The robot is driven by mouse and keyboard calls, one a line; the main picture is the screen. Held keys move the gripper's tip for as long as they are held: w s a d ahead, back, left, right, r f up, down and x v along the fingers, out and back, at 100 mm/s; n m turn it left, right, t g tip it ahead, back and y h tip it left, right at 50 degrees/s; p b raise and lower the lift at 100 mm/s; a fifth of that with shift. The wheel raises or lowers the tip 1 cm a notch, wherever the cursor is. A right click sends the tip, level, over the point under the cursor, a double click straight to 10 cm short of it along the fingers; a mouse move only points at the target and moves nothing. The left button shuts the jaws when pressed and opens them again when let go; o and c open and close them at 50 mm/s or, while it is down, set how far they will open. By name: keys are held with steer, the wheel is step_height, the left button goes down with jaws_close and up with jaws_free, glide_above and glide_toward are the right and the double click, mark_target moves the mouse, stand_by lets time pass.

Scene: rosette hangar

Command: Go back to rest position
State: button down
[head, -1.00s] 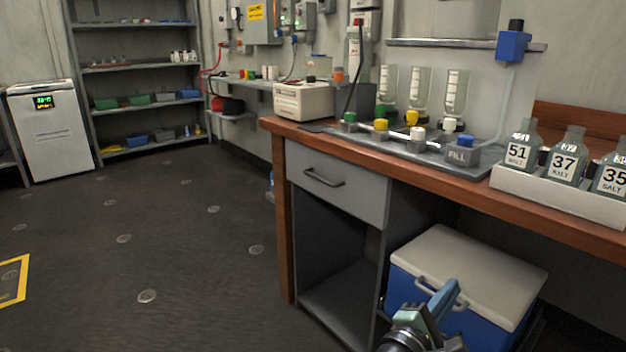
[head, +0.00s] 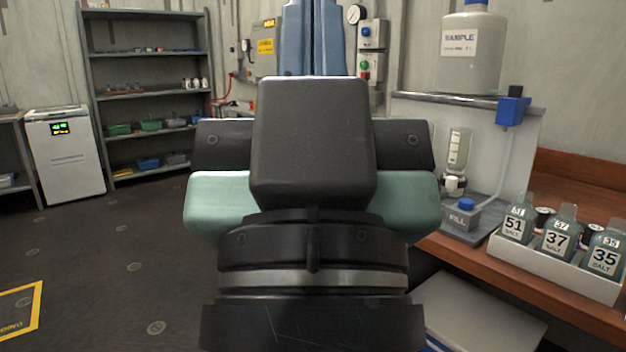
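My gripper (head: 314,40) fills the middle of the head view, seen from behind and pointing up the picture. Its dark and pale green body is large and close to the camera. Its two blue fingers lie side by side with only a thin dark seam between them, and I see nothing held. The fingertips run past the top edge of the picture. The gripper hides the drawer, much of the bench and the open space under it.
The wooden bench (head: 560,290) at right carries a white rack (head: 545,265) of numbered salt bottles and a fill station (head: 465,218). A pale cooler lid (head: 485,315) shows below. Shelves (head: 150,90) and a white cabinet (head: 65,160) stand at back left. Left floor is open.

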step_height(320, 180, up, 31)
steer(key=p, duration=2.9)
steer(key=shift+r, duration=0.2)
